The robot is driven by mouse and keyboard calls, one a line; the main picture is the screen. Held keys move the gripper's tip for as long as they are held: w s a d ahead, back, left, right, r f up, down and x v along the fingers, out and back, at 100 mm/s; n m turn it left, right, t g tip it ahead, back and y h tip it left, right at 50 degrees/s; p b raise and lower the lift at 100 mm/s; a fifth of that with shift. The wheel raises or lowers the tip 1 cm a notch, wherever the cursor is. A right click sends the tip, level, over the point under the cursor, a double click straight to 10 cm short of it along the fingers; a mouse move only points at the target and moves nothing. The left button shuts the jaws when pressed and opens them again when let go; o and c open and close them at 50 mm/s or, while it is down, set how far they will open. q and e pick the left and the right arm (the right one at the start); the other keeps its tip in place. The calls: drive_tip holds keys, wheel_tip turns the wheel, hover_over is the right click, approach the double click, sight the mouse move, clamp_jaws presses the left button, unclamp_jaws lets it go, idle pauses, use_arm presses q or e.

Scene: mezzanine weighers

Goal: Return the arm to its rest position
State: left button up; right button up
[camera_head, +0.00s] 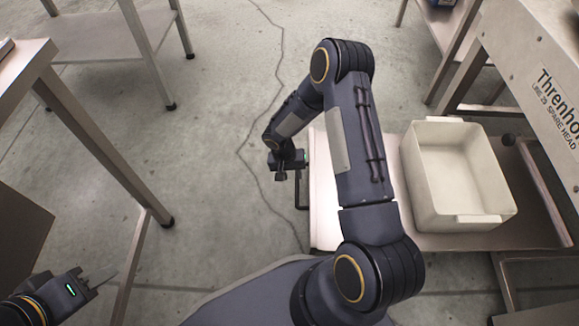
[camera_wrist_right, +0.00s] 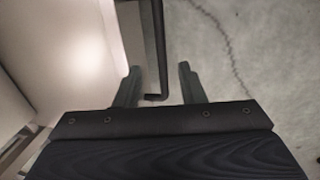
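My right arm (camera_head: 357,140) reaches up and forward through the middle of the head view, then bends down to the left. Its gripper (camera_head: 281,174) hangs at the left edge of a low cart. In the right wrist view the two fingers of the right gripper (camera_wrist_right: 158,88) stand apart with nothing between them but a view of a dark bar and the floor below. My left gripper (camera_head: 98,282) is at the lower left of the head view, pointing right, with thin fingers. Whether its fingers are apart is too small to tell.
A white, empty-looking bin (camera_head: 412,185) stands on the cart (camera_head: 325,222), right of my right arm. The cart's dark handle (camera_head: 302,190) is close to the right gripper. A table (camera_head: 97,150) stands at left, a machine (camera_head: 535,60) at upper right. Bare floor (camera_head: 215,130) lies between.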

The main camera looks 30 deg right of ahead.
drive_tip(key=s+d+r+t+y, duration=0.1)
drive_tip(key=s+r, duration=0.2)
drive_tip(key=r, duration=0.9)
drive_tip(key=s+d+r+t+y, duration=0.1)
drive_tip(key=s+r, duration=0.2)
drive_tip(key=r, duration=1)
drive_tip(key=s+a+r+n+t+y, duration=0.2)
drive_tip(key=s+a+r, duration=0.25)
drive_tip(key=s, duration=0.35)
drive_tip(key=s+a+r+n+t+y, duration=0.25)
drive_tip(key=s+r, duration=0.35)
drive_tip(key=s, duration=0.3)
wheel_tip(320, 180, up, 36)
drive_tip(key=p, duration=3.6)
drive_tip(key=shift+w+a+h, duration=0.15)
drive_tip(key=shift+a+h, duration=0.2)
drive_tip(key=shift+f, duration=0.1)
drive_tip(key=shift+w+a, duration=0.1)
